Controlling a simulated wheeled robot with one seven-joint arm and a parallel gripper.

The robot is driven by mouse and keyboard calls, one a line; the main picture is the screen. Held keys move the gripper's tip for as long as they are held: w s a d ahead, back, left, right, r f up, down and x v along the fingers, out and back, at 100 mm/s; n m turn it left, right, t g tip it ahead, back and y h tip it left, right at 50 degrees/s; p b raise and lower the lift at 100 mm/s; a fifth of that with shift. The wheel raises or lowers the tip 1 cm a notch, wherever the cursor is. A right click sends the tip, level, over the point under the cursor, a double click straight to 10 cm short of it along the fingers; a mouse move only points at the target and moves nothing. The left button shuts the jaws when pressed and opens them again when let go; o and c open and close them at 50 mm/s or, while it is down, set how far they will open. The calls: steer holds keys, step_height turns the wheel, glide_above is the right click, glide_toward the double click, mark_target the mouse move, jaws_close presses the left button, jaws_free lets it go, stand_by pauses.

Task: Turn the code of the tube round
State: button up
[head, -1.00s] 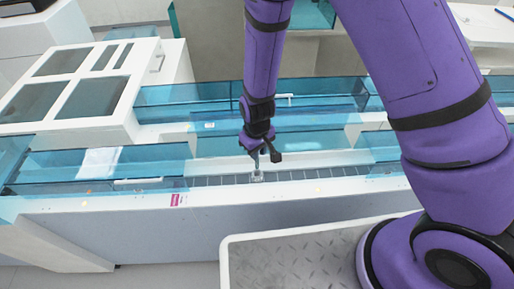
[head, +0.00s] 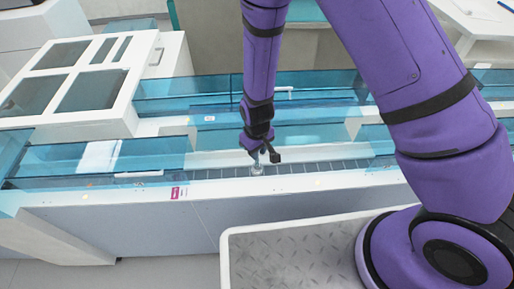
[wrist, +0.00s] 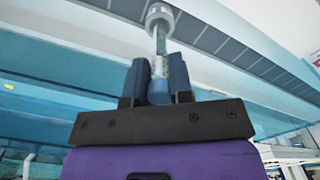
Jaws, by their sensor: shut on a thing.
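The tube (wrist: 160,50) stands upright in a pale round holder (wrist: 159,14) on the track in the wrist view. My gripper (wrist: 158,80) is shut on the tube's near end, one finger on each side. A pale label with greenish markings shows on the tube's side; the code itself is too small to read. In the head view my gripper (head: 262,156) points down at the track (head: 320,168), with the holder (head: 256,170) just below it. The tube is mostly hidden there.
Clear blue guard panels (head: 95,157) line the track. A white cabinet with dark windows (head: 90,90) stands at the left. A pink label (head: 179,192) is on the track's front edge. My own grey platform is at the front.

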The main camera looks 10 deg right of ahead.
steer(key=shift+f, duration=1)
